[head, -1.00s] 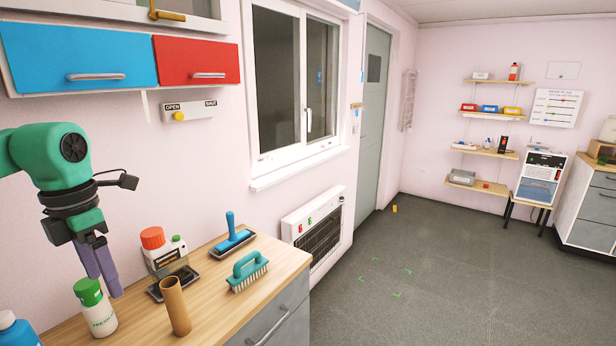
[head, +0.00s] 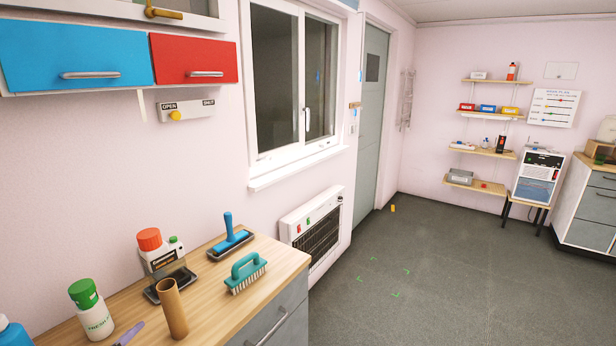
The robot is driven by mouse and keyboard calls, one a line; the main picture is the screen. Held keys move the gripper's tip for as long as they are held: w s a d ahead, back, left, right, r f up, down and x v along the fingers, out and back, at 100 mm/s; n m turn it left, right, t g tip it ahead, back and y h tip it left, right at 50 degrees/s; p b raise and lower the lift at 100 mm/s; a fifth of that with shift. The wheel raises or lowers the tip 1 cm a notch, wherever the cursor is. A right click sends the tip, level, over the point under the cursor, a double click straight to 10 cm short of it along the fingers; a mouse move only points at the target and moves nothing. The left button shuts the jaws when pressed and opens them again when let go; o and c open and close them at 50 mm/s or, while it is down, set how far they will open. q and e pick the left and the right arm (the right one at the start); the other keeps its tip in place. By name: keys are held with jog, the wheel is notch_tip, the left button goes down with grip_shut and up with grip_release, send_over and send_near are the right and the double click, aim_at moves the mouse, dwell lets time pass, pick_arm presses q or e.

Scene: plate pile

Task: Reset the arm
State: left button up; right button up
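The rest of the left arm is out of view, so I cannot tell whether that gripper is open or holds anything. My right gripper and arm are not in view.
Blue (head: 75,50) and red (head: 195,45) cabinets hang above.

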pick_arm(q)
jog(key=s+d+f+n+g+h, duration=0.1)
jog(key=s+d+f+n+g, duration=0.45)
jog(key=s, duration=0.25)
jog(key=s+d+f+n+g+h, duration=0.1)
jog(key=s+d+f+n+g, duration=0.4)
jog(key=s, duration=0.4)
notch_tip(320, 180, down, 27)
jog(key=s+d+b, duration=0.2)
jog(key=s+b, duration=0.1)
jog(key=b, duration=0.3)
jog(key=s+a+f+b, duration=0.1)
jog(key=s+f+b, duration=0.1)
jog(key=s+f, duration=0.6)
jog(key=s+a+f+g+b, duration=0.1)
jog(key=s+a+f+b, duration=0.1)
jog(key=s+f, duration=0.6)
notch_tip(320, 180, down, 4)
jog(key=shift+s+a+r+m, duration=0.1)
jog(key=shift+s+a+m, duration=0.15)
jog(key=shift+s+m, duration=0.1)
